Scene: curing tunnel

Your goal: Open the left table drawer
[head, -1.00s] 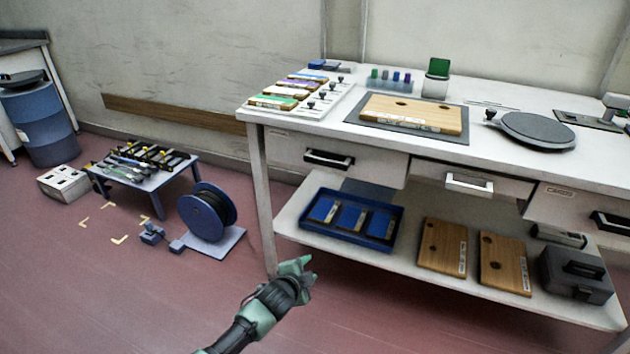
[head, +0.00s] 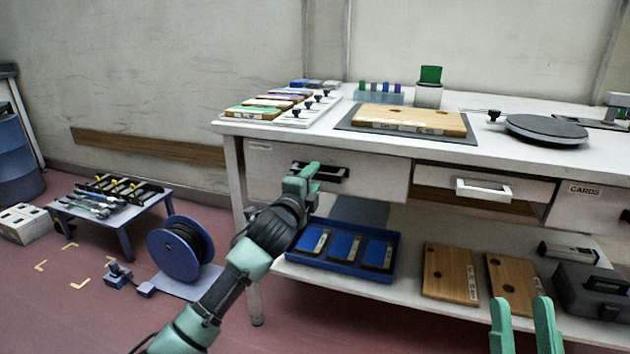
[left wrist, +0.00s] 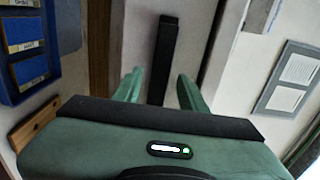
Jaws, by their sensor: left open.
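The left table drawer (head: 268,168) is a white front under the tabletop's left end. It looks closed. Its dark handle (head: 333,174) is partly covered by my left gripper (head: 304,172), which is at the handle's left part in the head view. In the left wrist view the black handle (left wrist: 165,48) runs lengthwise between the two green fingers of my open left gripper (left wrist: 160,88). I cannot tell whether the fingers touch it. My right gripper (head: 523,312) shows at the lower right, fingers apart and empty, away from the drawer.
A middle drawer (head: 512,190) with a white handle and a right one labelled CARDS (head: 585,208) sit beside it. The shelf below holds a blue tray (head: 318,262) and wooden boards (head: 450,272). A cable reel (head: 176,250) stands on the floor left.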

